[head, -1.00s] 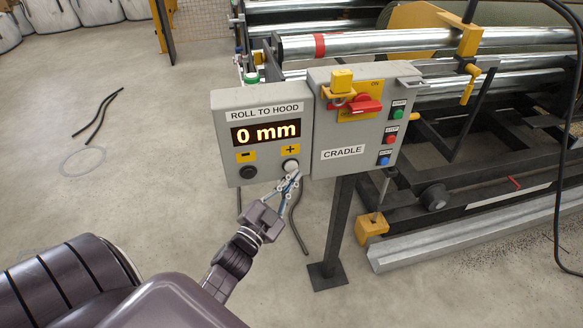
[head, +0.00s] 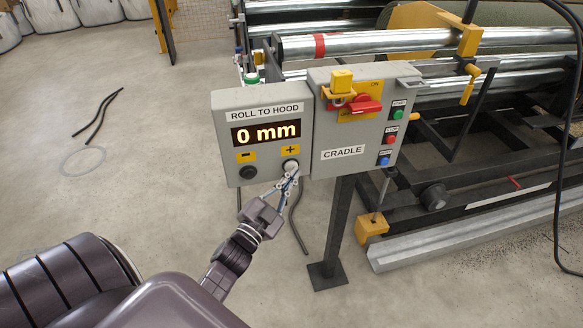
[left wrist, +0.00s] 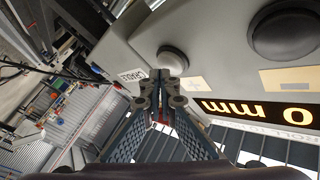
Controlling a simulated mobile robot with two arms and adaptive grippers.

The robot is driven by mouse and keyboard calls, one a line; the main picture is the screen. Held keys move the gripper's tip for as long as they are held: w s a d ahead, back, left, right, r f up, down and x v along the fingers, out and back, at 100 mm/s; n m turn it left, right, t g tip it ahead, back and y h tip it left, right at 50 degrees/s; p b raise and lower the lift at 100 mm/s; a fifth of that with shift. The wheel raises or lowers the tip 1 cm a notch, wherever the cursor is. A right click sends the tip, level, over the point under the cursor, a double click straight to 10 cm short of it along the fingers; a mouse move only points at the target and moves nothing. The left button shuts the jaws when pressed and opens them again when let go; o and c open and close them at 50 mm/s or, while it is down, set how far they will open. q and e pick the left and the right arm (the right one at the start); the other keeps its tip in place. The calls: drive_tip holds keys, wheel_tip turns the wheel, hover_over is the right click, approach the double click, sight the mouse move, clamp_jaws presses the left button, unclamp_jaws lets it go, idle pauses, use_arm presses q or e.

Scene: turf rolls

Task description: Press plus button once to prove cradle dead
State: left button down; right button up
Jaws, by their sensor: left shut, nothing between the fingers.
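The roll-to-hood box (head: 262,163) is grey, and its display (head: 266,134) reads "0 mm". The white plus button (head: 291,166) is at its lower right, under a yellow plus label. The dark minus button (head: 248,172) is to its left. The cradle box (head: 343,153) beside it has a red rotary switch (head: 366,105) with a yellow padlock (head: 342,82). My left gripper (head: 293,175) is shut and empty, its tips at the plus button's lower edge; I cannot tell if they touch. In the left wrist view the plus button (left wrist: 173,60) is just beyond the fingertips. My right gripper is not in view.
The boxes stand on a dark post (head: 340,235). The roller machine (head: 470,130) fills the right side behind them. A black cable (head: 556,180) hangs at far right. The floor at left is mostly clear, with dark strips (head: 98,115) lying on it.

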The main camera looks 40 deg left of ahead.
use_arm(q)
drive_tip(key=shift+w+a, duration=0.3)
drive_tip(key=shift+a, duration=0.05)
idle(0.6)
drive_tip(key=shift+s+d, duration=0.15)
drive_tip(key=shift+s+d+p, duration=0.3)
drive_tip(key=shift+s+d, duration=0.15)
drive_tip(key=shift+d, duration=0.05)
idle(0.3)
drive_tip(key=s+d+p, duration=0.1)
drive_tip(key=s+d, duration=0.2)
drive_tip(key=shift+s+d, duration=0.1)
drive_tip(key=shift+d, duration=0.3)
idle(0.7)
